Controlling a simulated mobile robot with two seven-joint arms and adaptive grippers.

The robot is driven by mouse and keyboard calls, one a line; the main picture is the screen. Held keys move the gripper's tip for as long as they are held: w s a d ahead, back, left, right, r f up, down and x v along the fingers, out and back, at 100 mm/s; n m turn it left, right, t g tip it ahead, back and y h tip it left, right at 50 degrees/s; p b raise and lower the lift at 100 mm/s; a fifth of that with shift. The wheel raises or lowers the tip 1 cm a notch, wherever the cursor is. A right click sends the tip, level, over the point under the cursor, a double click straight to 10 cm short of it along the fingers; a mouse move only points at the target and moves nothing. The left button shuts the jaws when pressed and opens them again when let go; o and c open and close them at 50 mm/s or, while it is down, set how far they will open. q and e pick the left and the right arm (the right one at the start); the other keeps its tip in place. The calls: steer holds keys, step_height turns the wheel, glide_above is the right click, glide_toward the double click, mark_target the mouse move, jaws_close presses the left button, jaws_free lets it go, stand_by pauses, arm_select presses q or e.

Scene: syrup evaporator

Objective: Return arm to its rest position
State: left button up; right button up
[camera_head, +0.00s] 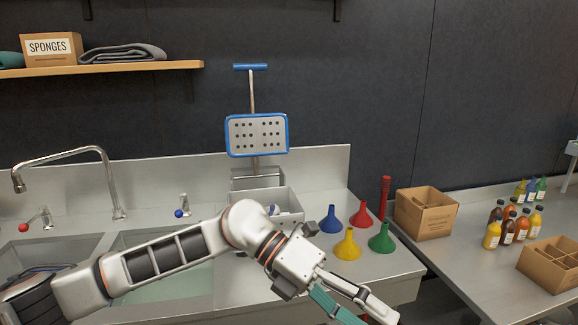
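My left arm comes in from the lower left and reaches across the front of the sink and counter. Its gripper (362,308) is at the bottom centre, over the counter's front edge. One finger looks grey-white and a teal strip runs beside it, with a gap between them. The lower end is cut off by the frame, so I cannot tell whether it is open or holds something. A small red patch shows near the tips, and I cannot tell what it is. My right gripper is not in view.
Blue (331,220), red (362,215), yellow (347,245) and green (382,238) funnels stand on the counter just beyond the gripper. A cardboard box (425,213), several bottles and another box (552,263) are on the right.

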arm_select(q)
steer(key=s+d+r+n+h, duration=0.2)
steer(key=d+r+n+h, duration=0.15)
steer(key=h, duration=0.25)
steer(key=w+a+f+n+t+h, duration=0.1)
steer(key=w+a+f+n+t, duration=0.3)
steer(key=n+t, duration=0.55)
steer(key=w+a+f+n+t+h, duration=0.1)
steer(key=w+a+f+n+t, duration=0.1)
steer(key=w+a+n+t, duration=0.55)
steer(key=a+f+n+t+y, duration=0.3)
steer(key=a+f+n+y, duration=0.2)
steer(key=f+n, duration=0.25)
steer(key=a+f+n+t+y, duration=0.3)
steer(key=a+f+n+y, duration=0.2)
steer(key=f+n, duration=0.3)
steer(key=s+a+f+n+g+y, duration=0.2)
steer(key=s+a+f, duration=0.5)
steer(key=f, duration=0.4)
steer(key=s+a+f+n+g+y, duration=0.3)
steer(key=s+a+f, duration=0.4)
steer(key=s+f, duration=0.3)
steer(key=shift+a+f+g+y, duration=0.15)
steer(key=shift+f+g+y, duration=0.45)
steer(key=shift+f+y, duration=0.3)
